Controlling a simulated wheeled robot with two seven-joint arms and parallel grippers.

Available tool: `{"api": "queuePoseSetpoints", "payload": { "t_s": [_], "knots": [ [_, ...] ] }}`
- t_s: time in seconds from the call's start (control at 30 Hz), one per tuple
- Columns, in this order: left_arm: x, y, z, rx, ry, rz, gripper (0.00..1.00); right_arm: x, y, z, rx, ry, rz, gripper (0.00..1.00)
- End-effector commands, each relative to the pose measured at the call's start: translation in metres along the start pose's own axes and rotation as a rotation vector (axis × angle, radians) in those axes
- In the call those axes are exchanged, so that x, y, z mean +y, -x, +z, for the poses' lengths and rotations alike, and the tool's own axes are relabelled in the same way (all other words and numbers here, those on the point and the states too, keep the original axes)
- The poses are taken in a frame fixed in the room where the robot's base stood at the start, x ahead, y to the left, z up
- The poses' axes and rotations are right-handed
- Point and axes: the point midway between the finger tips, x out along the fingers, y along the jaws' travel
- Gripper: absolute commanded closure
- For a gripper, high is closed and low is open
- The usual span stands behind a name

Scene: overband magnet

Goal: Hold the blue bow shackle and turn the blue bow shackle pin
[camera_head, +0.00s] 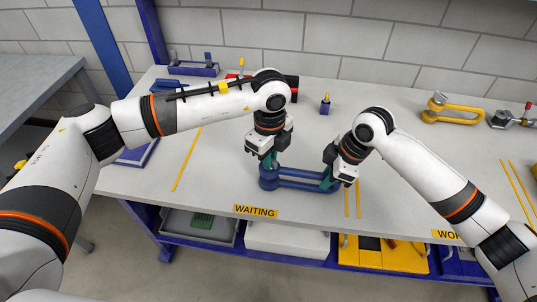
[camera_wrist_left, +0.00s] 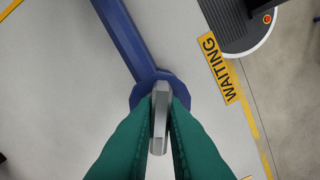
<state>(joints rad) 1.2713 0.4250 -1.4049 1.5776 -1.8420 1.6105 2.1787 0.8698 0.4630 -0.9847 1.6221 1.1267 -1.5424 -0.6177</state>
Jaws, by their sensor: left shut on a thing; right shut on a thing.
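The blue bow shackle (camera_head: 300,184) lies on the light tabletop just behind the WAITING label. One of its rounded eye ends (camera_wrist_left: 139,96) shows in the left wrist view. My left gripper (camera_head: 268,161) is above the shackle's left end, its green fingers shut on the silver blue bow shackle pin (camera_wrist_left: 160,112). In the left wrist view the left gripper (camera_wrist_left: 160,140) has one finger on each side of the pin's flat head, over the eye. My right gripper (camera_head: 329,180) is shut on the shackle's right end, at the bow. Its fingertips are partly hidden.
A yellow shackle (camera_head: 456,113) and a grey shackle (camera_head: 512,118) lie at the back right. A small blue block (camera_head: 325,104) stands behind the arms. A blue rack (camera_head: 193,69) is at the back left. Bins sit on the shelf below.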

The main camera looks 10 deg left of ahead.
Motion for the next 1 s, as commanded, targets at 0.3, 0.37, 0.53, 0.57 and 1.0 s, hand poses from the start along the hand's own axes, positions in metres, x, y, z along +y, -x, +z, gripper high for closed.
{"api": "queuePoseSetpoints", "payload": {
  "t_s": [0.3, 0.37, 0.53, 0.57, 1.0],
  "knots": [
    [0.0005, 0.0004, -0.0001, 0.000, 0.096, 0.002, 1.00, 0.0003, 0.0002, 0.0006, -0.001, 0.001, 0.001, 1.00],
    [0.0006, 0.0004, 0.0000, -0.001, 0.161, 0.002, 1.00, 0.0004, 0.0002, 0.0006, -0.001, 0.001, 0.001, 1.00],
    [0.0006, 0.0004, -0.0002, 0.000, 0.245, 0.002, 1.00, 0.0004, 0.0002, 0.0006, -0.001, 0.002, 0.001, 1.00],
    [0.0006, 0.0004, -0.0003, 0.000, 0.245, 0.002, 1.00, 0.0004, 0.0002, 0.0006, -0.001, 0.002, 0.001, 1.00],
    [0.0006, 0.0002, -0.0007, 0.001, 0.468, 0.002, 1.00, 0.0005, 0.0002, 0.0006, -0.001, 0.002, 0.001, 1.00]
  ]
}}
